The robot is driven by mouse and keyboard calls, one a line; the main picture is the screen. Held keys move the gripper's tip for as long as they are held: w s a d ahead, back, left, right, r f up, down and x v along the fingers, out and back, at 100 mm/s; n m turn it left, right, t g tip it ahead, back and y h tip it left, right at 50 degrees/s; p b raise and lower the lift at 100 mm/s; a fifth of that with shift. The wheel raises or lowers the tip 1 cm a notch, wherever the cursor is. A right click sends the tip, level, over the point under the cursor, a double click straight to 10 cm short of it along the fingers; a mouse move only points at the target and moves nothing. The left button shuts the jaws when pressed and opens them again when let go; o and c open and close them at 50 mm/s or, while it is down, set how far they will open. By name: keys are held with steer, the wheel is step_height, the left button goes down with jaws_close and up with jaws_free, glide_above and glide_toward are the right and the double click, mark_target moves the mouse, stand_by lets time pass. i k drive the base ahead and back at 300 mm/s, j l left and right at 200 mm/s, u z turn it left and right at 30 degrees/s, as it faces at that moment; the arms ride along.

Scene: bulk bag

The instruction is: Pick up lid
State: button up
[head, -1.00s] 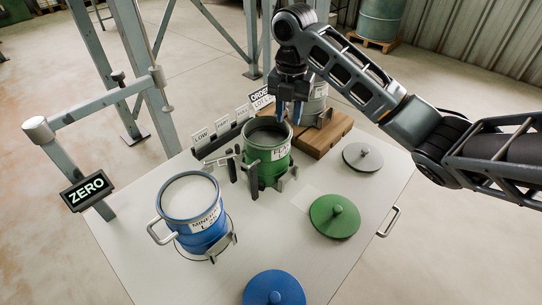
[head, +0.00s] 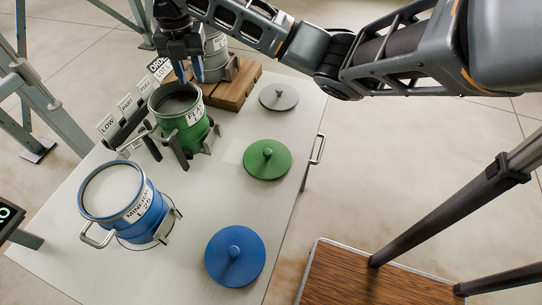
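Three round lids with centre knobs lie flat on the white table (head: 185,265). The grey lid (head: 279,97) is at the back, the green lid (head: 267,160) in the middle and the blue lid (head: 235,257) at the front. My gripper (head: 191,80) points down above the back of the green bucket (head: 184,118). Its blue-tipped fingers look apart with nothing between them. It touches no lid. The blue bucket (head: 117,197) stands open at the left, with pale contents near its rim. The green bucket is open too, with dark contents.
A grey bucket (head: 216,50) stands on a wooden board (head: 236,84) at the back, partly hidden by my arm. A card rack (head: 128,130) stands beside the green bucket. A wooden platform with dark rails (head: 375,275) is at the lower right. Bare table surrounds the lids.

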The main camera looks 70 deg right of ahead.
mark_target(265, 159)
steer(key=k+j, duration=0.1)
steer(key=j, duration=0.3)
steer(key=k+j, duration=0.1)
steer(key=j, duration=0.3)
steer(key=k+j+z, duration=0.1)
steer(key=j, duration=0.35)
